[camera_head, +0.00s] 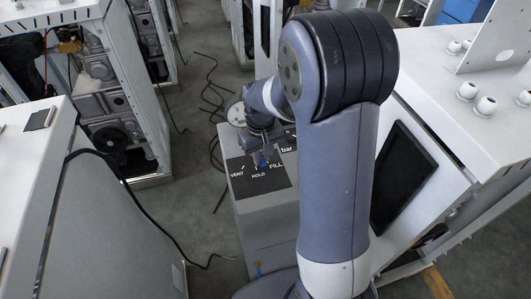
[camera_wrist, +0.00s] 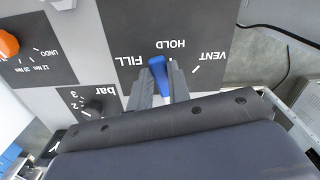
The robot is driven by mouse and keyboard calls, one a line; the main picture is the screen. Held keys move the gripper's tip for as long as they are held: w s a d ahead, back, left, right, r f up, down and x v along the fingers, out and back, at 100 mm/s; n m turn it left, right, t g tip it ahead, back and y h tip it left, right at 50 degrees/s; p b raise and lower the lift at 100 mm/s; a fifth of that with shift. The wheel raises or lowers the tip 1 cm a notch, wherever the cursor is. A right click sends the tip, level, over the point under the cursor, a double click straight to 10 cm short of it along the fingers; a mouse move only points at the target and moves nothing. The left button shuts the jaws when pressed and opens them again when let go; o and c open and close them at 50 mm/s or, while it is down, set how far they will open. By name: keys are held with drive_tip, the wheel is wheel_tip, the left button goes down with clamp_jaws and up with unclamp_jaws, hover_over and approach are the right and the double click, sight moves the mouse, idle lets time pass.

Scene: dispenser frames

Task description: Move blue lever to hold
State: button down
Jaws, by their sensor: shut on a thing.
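The blue lever (camera_wrist: 157,70) is on a dark panel (camera_wrist: 118,22) marked FILL, HOLD and VENT, which appears upside down in the wrist view. Its visible end points between the FILL and HOLD labels, a little to the FILL side of HOLD. My gripper (camera_wrist: 160,76) is shut on the lever, with one grey finger on each side. The lever's base is partly hidden by my gripper. In the head view my gripper reaches down to the panel (camera_head: 241,184), and only a small bit of the blue lever (camera_head: 262,161) shows.
In the wrist view, a black knob (camera_wrist: 93,107) marked bar and an orange knob (camera_wrist: 8,43) sit to the left of the lever. In the head view, white cabinets (camera_head: 30,190) stand left and right of the grey dispenser (camera_head: 262,225). Black cables (camera_head: 212,95) lie on the floor behind.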

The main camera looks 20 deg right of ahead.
drive_tip(key=shift+a+m, duration=0.7)
drive_tip(key=shift+m, duration=0.5)
drive_tip(key=c, duration=1.3)
unclamp_jaws()
drive_tip(key=shift+s, duration=0.1)
drive_tip(key=shift+r, duration=0.1)
wheel_tip(320, 180, up, 11)
drive_tip(key=shift+f, duration=0.2)
